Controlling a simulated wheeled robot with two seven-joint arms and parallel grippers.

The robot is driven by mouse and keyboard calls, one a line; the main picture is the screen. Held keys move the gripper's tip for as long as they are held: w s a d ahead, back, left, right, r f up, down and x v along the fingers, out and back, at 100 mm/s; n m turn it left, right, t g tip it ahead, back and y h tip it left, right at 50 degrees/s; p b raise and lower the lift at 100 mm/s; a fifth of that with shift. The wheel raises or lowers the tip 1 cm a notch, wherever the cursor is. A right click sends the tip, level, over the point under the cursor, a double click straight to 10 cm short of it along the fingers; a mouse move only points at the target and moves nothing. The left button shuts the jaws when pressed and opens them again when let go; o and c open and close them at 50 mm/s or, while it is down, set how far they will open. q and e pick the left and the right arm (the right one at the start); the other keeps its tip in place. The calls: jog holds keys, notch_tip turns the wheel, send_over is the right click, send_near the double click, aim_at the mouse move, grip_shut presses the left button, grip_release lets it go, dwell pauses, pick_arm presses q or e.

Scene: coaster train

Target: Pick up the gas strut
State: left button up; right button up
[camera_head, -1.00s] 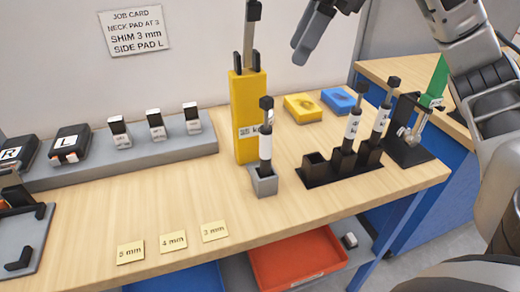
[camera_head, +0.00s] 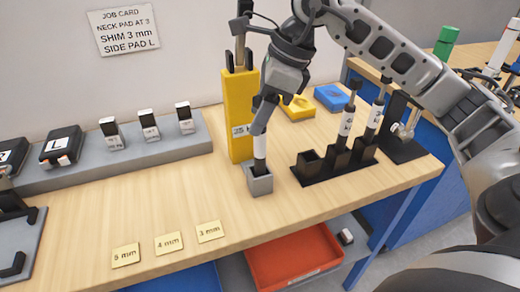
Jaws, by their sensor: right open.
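A gas strut (camera_head: 260,148), a white cylinder with a black lower end, stands upright in a small grey block (camera_head: 259,183) near the table's middle. My right gripper (camera_head: 262,115) reaches down over its top from above. Its jaws are open, and its fingers hide the strut's upper part; I cannot tell whether they touch it. Two similar struts, one in the middle (camera_head: 346,125) and one at the right (camera_head: 374,118), stand in a black rack (camera_head: 318,178) whose left socket is empty. My left gripper is not in view.
A tall yellow box (camera_head: 238,110) stands close behind the strut. Yellow (camera_head: 298,108) and blue (camera_head: 332,97) blocks lie behind the rack. A grey ledge (camera_head: 95,172) with several pads is at left. Paper labels (camera_head: 168,243) lie in front, and a red bin (camera_head: 295,256) sits below.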

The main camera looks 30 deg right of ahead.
jog(key=shift+x, duration=0.9)
grip_shut()
jog(key=shift+r, duration=0.1)
